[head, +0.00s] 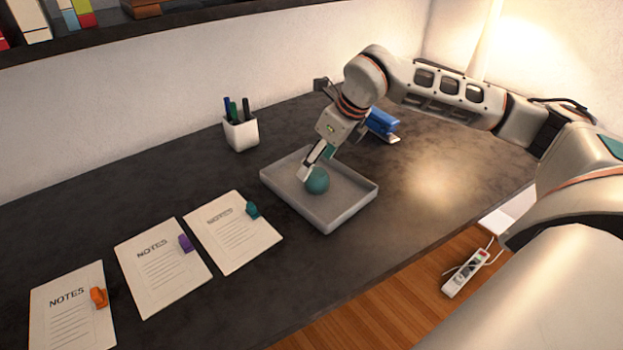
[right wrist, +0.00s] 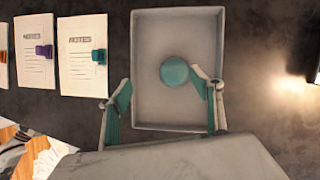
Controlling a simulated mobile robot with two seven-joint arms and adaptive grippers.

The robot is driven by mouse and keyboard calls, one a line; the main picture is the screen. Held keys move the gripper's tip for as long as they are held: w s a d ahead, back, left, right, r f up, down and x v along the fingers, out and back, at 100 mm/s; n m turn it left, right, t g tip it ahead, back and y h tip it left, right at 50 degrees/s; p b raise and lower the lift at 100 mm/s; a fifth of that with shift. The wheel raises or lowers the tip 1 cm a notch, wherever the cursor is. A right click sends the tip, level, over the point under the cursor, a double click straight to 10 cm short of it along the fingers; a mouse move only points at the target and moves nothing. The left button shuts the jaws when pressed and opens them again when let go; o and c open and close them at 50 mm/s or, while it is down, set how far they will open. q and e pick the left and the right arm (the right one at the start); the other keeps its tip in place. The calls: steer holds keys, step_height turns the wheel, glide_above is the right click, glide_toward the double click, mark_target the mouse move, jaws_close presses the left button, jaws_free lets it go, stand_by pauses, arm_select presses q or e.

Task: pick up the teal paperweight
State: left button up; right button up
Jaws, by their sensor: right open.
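The teal paperweight (head: 317,181) is a round ball-like piece lying in a shallow grey tray (head: 338,222) on the dark desk. In the right wrist view the paperweight (right wrist: 175,72) shows near the middle of the tray (right wrist: 150,112). My right gripper (head: 312,172) reaches down over the tray beside the paperweight. In the right wrist view the right gripper (right wrist: 160,88) is open and empty, its right fingertip very close to the paperweight and its left one well apart from it. Whether the right finger touches it I cannot tell. My left gripper is not in view.
Three notes sheets with orange (head: 99,297), purple (head: 186,243) and teal (head: 253,209) clips lie left of the tray. A white pen cup (head: 241,133) and a blue stapler-like object (head: 382,123) stand behind. A shelf (head: 150,28) overhangs the back. The desk right of the tray is clear.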

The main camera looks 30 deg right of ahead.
mark_target(321, 174)
steer(key=shift+w+d+h, duration=0.1)
steer(key=shift+d+h, duration=0.2)
steer(key=shift+d, duration=0.6)
steer(key=shift+w+d+f, duration=0.1)
steer(key=shift+d+f, duration=0.1)
steer(key=shift+f, duration=0.05)
steer(key=x, duration=0.4)
steer(key=s+b+x, duration=0.1)
steer(key=x, duration=0.2)
steer(key=shift+d+f, duration=0.2)
steer(key=shift+d, duration=0.05)
steer(key=c, duration=1.5)
